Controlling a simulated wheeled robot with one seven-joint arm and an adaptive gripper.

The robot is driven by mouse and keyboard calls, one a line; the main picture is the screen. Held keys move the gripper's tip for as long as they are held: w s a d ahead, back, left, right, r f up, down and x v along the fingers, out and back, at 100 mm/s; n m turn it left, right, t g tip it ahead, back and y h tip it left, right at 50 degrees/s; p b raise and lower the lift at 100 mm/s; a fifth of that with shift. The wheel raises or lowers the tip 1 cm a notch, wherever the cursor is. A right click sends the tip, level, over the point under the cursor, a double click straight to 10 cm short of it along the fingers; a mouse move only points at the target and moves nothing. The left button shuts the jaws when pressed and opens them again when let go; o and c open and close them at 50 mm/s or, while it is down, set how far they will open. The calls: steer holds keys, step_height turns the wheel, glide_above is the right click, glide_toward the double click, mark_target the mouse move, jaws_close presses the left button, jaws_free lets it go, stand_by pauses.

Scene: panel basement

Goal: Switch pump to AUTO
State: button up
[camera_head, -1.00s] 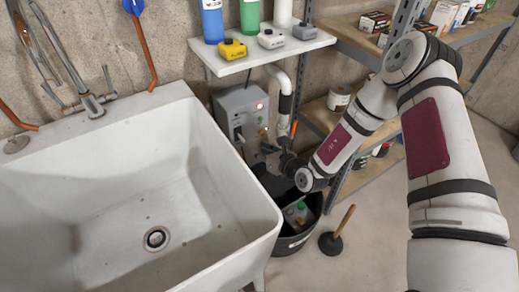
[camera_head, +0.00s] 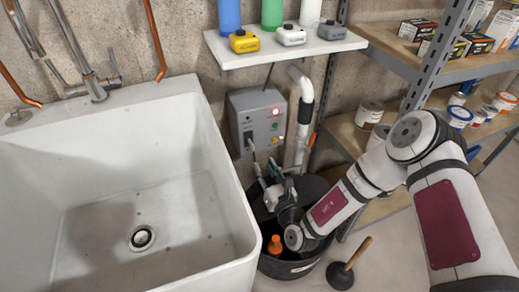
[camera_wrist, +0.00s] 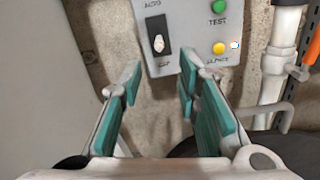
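A grey control box (camera_head: 258,122) hangs on the wall under the white shelf, with a lit red lamp at its upper right. Close up in the wrist view, the box (camera_wrist: 185,65) has a toggle switch (camera_wrist: 158,43) in a black slot, with AUTO above and a small label below. The pale lever tip shows in the slot's lower part. A green button (camera_wrist: 218,6) marked TEST and a yellow button (camera_wrist: 219,48) are to its right. My gripper (camera_head: 272,183) is below the box. In the wrist view, its teal-padded fingers (camera_wrist: 158,84) are open, apart from the switch, with nothing between them.
A white sink (camera_head: 228,215) stands left of the box. A white pipe (camera_head: 302,115) runs just right of it. Metal shelving (camera_head: 432,65) is at right.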

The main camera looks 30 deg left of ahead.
mark_target(253, 147)
steer(key=b+x, duration=0.2)
steer(key=x, duration=0.8)
steer(key=shift+w+a, duration=0.1)
steer(key=shift+a, duration=0.2)
steer(key=shift+c, duration=0.5)
jaws_close()
